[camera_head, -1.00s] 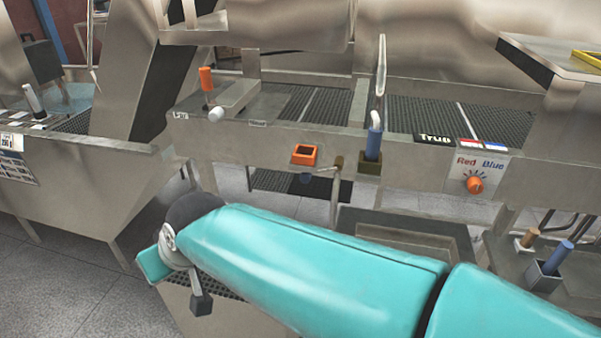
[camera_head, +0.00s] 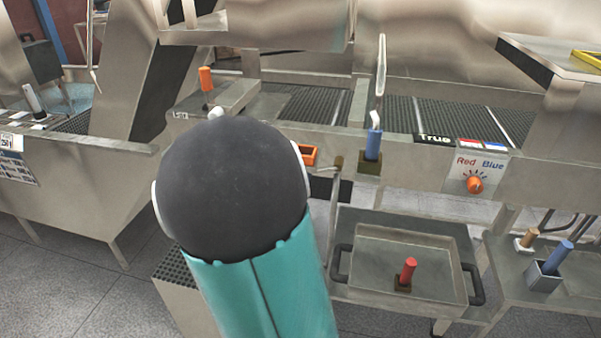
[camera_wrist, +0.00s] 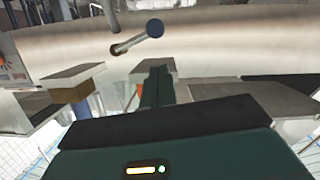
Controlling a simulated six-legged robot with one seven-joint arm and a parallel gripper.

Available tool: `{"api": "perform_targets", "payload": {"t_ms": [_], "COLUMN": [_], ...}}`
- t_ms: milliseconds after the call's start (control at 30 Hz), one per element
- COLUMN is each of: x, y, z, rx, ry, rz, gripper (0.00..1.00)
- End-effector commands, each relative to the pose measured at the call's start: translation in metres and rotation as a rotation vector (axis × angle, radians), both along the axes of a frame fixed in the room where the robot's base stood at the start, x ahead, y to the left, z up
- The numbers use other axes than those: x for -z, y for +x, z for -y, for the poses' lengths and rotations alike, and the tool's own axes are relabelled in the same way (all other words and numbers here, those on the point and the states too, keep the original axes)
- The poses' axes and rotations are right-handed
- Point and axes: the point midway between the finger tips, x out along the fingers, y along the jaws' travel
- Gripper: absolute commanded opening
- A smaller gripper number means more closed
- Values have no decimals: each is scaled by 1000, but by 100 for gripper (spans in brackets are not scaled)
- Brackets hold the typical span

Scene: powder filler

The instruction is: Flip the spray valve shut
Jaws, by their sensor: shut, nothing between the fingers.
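In the wrist view, a short metal lever with a dark blue round knob (camera_wrist: 154,28) sticks out to the right in front of a curved metal surface; it may be the spray valve's handle. I cannot be sure of this, and no valve label is readable. My gripper (camera_wrist: 157,84) points up the wrist view with its dark green fingers together, empty. It lies below the lever in the picture and appears apart from it. In the head view my teal arm and its black joint hide my gripper.
In the head view, a panel with an orange knob (camera_head: 474,185) reads "Red" and "Blue". A blue handle (camera_head: 373,143) stands left of it. A tray (camera_head: 365,238) holds a red handle (camera_head: 407,270). An orange handle (camera_head: 206,78) stands back left. Metal blocks (camera_wrist: 74,74) flank the fingers.

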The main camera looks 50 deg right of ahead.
Motion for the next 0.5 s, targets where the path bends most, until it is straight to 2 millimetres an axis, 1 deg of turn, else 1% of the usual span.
{"api": "perform_targets", "payload": {"t_ms": [333,500], "x": [0,3], "y": [1,5], "z": [1,14], "rx": [0,1], "ry": [-1,-3], "rz": [0,0], "gripper": [0,0]}}
